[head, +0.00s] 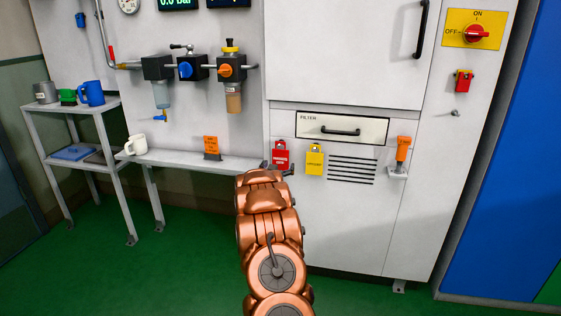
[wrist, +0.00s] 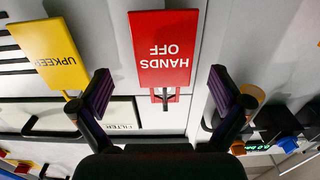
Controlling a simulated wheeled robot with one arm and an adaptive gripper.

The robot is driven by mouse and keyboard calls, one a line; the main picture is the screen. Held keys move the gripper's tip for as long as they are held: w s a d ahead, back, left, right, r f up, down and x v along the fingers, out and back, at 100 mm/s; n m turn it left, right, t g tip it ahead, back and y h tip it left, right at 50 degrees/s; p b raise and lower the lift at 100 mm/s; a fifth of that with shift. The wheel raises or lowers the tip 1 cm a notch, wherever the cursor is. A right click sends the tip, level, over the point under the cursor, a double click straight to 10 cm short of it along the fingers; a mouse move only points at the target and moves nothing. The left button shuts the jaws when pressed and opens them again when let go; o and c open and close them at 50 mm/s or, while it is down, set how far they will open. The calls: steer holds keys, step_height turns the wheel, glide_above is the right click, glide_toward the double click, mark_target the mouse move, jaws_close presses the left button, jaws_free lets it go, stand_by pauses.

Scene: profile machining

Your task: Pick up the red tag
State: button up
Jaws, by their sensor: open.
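The red tag (head: 281,155) hangs on the white cabinet front, below the filter drawer. In the wrist view the red tag (wrist: 163,48) appears upside down and reads "HANDS OFF", with a thin shackle at its end. My gripper (wrist: 170,88) is open, its two dark fingers apart on either side of the shackle end of the tag. Nothing is held. In the head view my copper arm reaches up to just below the red tag, and the fingers are mostly hidden there.
A yellow tag (head: 314,160) hangs close to the right of the red one in the head view. The filter drawer (head: 342,129) with its black handle is just above.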

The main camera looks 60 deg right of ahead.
mark_target(280, 160)
steer(key=shift+w+x, duration=0.25)
steer(key=shift+x, duration=1.1)
steer(key=shift+b+x, duration=0.3)
steer(key=shift+x, duration=0.75)
steer(key=shift+c, duration=0.3)
steer(key=c, duration=1)
steer(key=shift+o, duration=0.2)
steer(key=shift+r, duration=0.1)
